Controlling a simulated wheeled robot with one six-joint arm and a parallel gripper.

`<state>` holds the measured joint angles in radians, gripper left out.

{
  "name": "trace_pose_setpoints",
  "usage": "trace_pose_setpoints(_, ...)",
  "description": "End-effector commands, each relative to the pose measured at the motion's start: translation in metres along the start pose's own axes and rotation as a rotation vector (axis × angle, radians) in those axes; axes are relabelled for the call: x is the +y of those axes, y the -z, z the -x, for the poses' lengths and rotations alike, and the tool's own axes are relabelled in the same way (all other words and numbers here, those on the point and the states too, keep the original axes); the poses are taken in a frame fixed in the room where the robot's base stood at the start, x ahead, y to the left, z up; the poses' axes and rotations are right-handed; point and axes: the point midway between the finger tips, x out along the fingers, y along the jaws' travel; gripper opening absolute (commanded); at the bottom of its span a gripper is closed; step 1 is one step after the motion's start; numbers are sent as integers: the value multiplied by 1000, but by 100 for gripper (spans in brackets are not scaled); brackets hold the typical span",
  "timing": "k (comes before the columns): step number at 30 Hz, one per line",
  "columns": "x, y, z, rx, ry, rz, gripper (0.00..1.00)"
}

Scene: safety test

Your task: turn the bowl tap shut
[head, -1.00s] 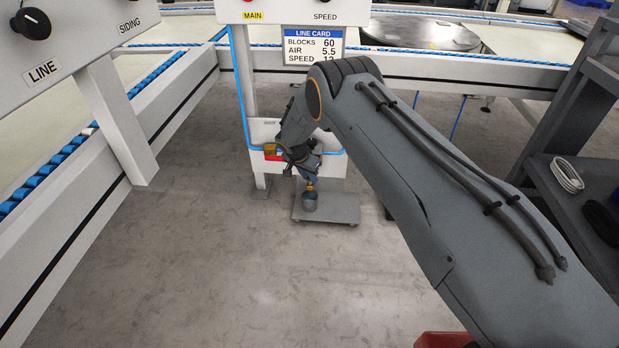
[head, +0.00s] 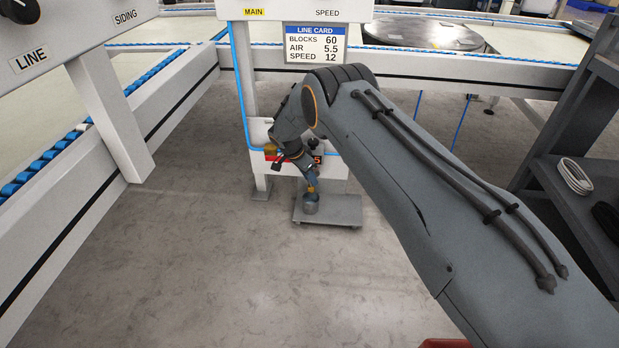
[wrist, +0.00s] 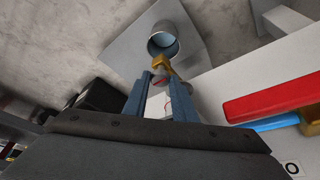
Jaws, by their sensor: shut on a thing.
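The small brass tap (wrist: 160,63) shows just beyond my fingertips in the wrist view. My gripper (wrist: 159,82) is shut on a small part at the tap, greyish with a red mark, between its two blue-grey fingers. In the head view my gripper (head: 312,182) is low in front of the white panel, and brass shows at its tip. A grey round cup (head: 311,204) stands on a grey plate just below; its open mouth (wrist: 163,45) faces the tap in the wrist view. The bowl itself I cannot make out; my wrist hides much of that spot.
A red bar (wrist: 270,97) and a blue pipe (wrist: 270,123) lie close right of my fingers in the wrist view. The low grey plate (head: 340,210) stands on the floor. White conveyor frames (head: 160,125) stand left and behind; a dark shelf (head: 575,190) stands right. The floor in front is clear.

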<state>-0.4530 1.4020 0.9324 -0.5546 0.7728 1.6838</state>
Motion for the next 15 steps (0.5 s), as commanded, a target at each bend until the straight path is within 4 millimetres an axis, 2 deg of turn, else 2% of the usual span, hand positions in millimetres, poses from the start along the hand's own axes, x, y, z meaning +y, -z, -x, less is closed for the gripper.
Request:
trace_pose_setpoints(3,1,-2,-1,-2,-2,0,2)
trace_pose_setpoints(4,1,-2,-1,-2,-2,0,28)
trace_pose_setpoints(5,1,-2,-1,-2,-2,0,32)
trace_pose_setpoints(15,0,0,2,-1,0,1,32)
